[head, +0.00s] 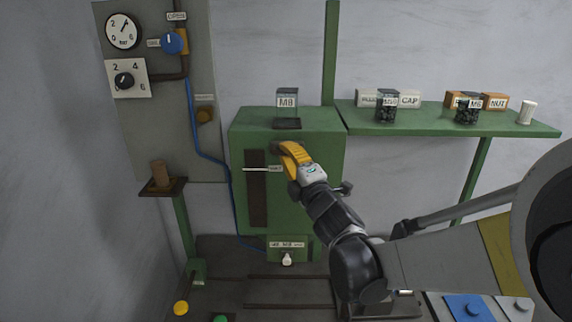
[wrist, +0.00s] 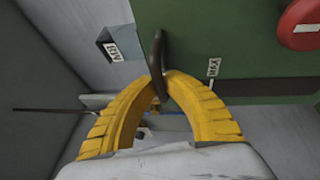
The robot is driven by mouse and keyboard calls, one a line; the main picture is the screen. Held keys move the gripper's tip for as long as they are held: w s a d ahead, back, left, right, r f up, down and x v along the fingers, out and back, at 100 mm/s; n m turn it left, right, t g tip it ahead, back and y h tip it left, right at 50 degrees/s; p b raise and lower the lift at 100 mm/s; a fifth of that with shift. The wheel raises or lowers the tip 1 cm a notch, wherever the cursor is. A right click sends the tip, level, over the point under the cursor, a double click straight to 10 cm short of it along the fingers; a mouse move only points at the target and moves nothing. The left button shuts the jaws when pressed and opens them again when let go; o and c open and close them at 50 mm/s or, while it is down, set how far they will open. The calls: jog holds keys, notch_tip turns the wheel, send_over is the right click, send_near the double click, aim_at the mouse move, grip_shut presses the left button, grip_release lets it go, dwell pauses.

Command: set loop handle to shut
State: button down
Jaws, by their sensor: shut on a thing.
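The loop handle is a dark bar on the green machine box (head: 322,135). In the wrist view the loop handle (wrist: 157,50) runs down between the yellow fingertips. My gripper (head: 282,149) is at the upper middle of the box front, and it is shut on the loop handle in the wrist view (wrist: 160,82). The fingers bow around a gap below the tips. A small white label (head: 275,168) sits just below the fingers, beside a dark vertical slot (head: 257,195). In the head view my fingers hide most of the handle.
A green shelf (head: 450,125) with small boxes is at right. A gauge panel (head: 150,50) and blue hose (head: 200,150) are at left. A red round part (wrist: 300,25) shows in the wrist view.

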jog(key=shift+w, duration=0.8)
jog(key=shift+w, duration=0.1)
jog(key=c, duration=1.5)
grip_release()
jog(key=shift+o, duration=0.2)
jog(key=shift+d, duration=0.1)
jog(key=v, duration=1.2)
jog(key=shift+f, duration=0.15)
